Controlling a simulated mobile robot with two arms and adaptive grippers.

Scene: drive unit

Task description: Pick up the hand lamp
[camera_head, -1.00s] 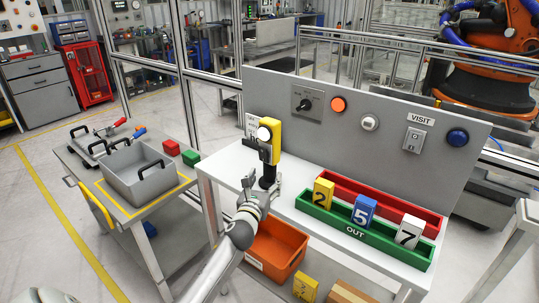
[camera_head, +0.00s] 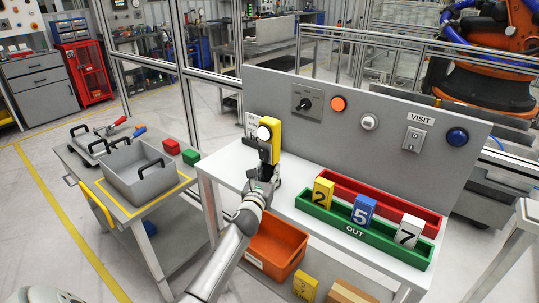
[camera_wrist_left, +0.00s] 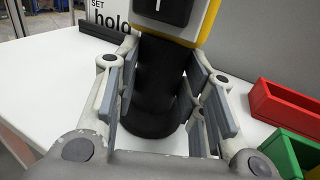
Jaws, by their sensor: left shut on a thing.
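The hand lamp (camera_head: 271,140) stands upright at the left end of the white bench, with a yellow body, a round white lens and a black lower part. In the left wrist view its black handle (camera_wrist_left: 160,85) stands between the finger pads, with the yellow-edged head above. My left gripper (camera_head: 263,179) is shut on the black handle, its fingers on both sides. The gripper hides part of the lamp's lower end in the head view. My right gripper is not in view.
A green tray (camera_head: 332,226) with number blocks 2, 5 and 7 and a red tray (camera_head: 428,216) lie to the right. A grey panel (camera_head: 290,88) rises behind. An orange bin (camera_head: 272,245) is below. A cart with a grey box (camera_head: 143,180) stands left.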

